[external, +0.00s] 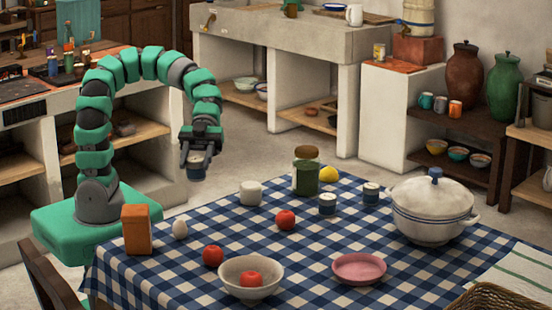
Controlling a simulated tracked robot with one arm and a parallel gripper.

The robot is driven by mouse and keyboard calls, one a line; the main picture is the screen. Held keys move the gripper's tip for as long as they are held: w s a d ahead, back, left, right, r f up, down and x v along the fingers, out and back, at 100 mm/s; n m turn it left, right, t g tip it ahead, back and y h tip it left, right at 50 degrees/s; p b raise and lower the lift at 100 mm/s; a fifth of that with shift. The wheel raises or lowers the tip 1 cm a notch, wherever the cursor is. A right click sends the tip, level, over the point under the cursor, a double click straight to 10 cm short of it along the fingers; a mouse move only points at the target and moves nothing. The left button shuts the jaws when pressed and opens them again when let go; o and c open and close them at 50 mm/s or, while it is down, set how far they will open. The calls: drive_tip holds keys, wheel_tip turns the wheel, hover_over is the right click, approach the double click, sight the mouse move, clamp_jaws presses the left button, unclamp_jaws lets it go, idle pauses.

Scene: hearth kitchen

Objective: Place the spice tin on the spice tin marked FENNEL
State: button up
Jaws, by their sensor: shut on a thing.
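My gripper (200,150) is shut on a small dark blue tin with a pale band (196,171), held in the air beyond the far left side of the table. Two similar blue and white spice tins stand upright on the checked cloth: one (327,204) near the middle, the other (371,193) a little to its right and farther back. Both are well to the right of my gripper and apart from it. Their lettering is too small to read, so I cannot tell which is marked FENNEL.
A pink plate (359,268), a bowl (250,278), tomatoes (285,220) and an orange box (142,229) occupy the blue-checked table (315,240).

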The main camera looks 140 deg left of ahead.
wheel_tip(320, 180, up, 6)
drive_tip(key=shift+r, duration=0.2)
drive_tip(key=w+a+f+n+t+y+b, duration=0.3)
drive_tip(key=w+a+n+t+y, duration=0.3)
drive_tip(key=a+n+y, duration=0.45)
drive_tip(key=s+a+r+n+g+y+b, duration=0.25)
drive_tip(key=a+n+g+y, duration=0.25)
drive_tip(key=a+n+y, duration=0.55)
drive_tip(key=m+h+p, duration=0.1)
drive_tip(key=m+p, duration=0.1)
drive_tip(key=p, duration=0.4)
hover_over(328, 197)
wheel_tip(328, 197, down, 12)
drive_tip(key=shift+f, duration=0.1)
drive_tip(key=shift+f+b, duration=1.05)
drive_tip(key=shift+f, duration=0.75)
